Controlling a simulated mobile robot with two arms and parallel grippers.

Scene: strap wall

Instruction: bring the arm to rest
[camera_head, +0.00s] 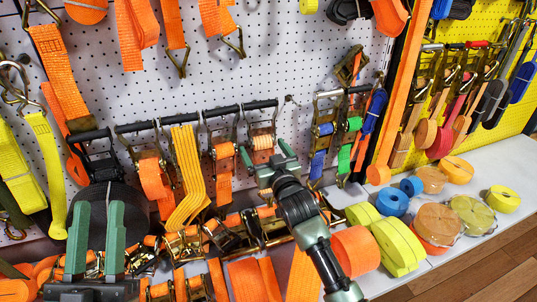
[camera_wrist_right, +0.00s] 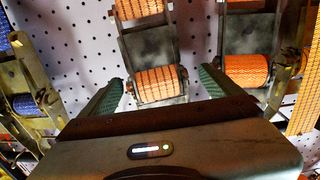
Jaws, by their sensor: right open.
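The fingers look clear of the spool, though the depth is hard to judge. My left gripper (camera_head: 97,215) is at the lower left, its two green fingers upright with an empty gap between them. A black webbing roll (camera_head: 112,200) shows behind it.
Several ratchet buckles with orange straps (camera_head: 152,178) hang on the white pegboard (camera_head: 275,60). A white shelf (camera_head: 450,250) holds yellow rolls (camera_head: 397,243), blue rolls (camera_head: 391,201) and orange rolls (camera_head: 356,250). A yellow pegboard with more straps is at right.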

